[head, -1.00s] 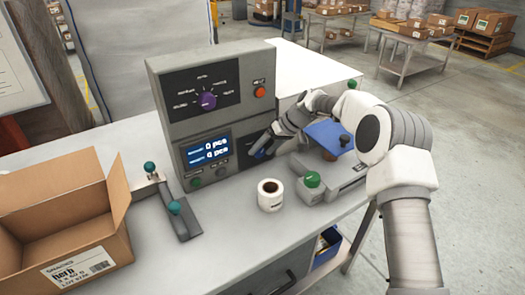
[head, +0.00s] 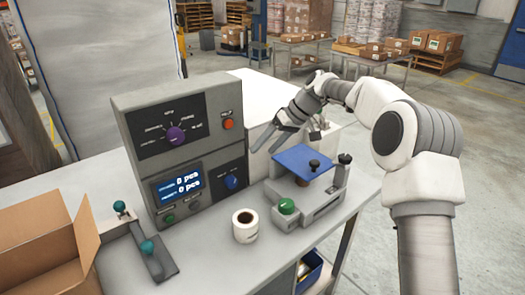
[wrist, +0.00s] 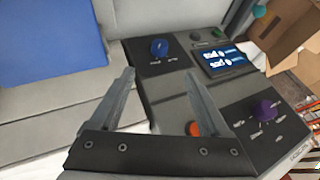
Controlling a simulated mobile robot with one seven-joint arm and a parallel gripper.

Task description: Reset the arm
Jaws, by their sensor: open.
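My gripper (head: 268,137) is open and empty. In the head view it hangs in the air beside the right side of the grey control cabinet (head: 150,108), above and behind the weigher with the blue plate (head: 303,160). In the wrist view its two fingers (wrist: 159,75) stand apart in front of the cabinet's face. Between and beyond them show the blue knob (wrist: 159,48), the lit display (wrist: 222,60), the orange button (wrist: 194,129) and the purple knob (wrist: 266,111). Nothing is held.
A white cup with dark contents (head: 245,226) stands before the cabinet, left of the green button (head: 287,206). A lever unit with teal knobs (head: 150,252) and an open cardboard box (head: 40,255) are at left. A white box surface (head: 285,92) lies behind the gripper.

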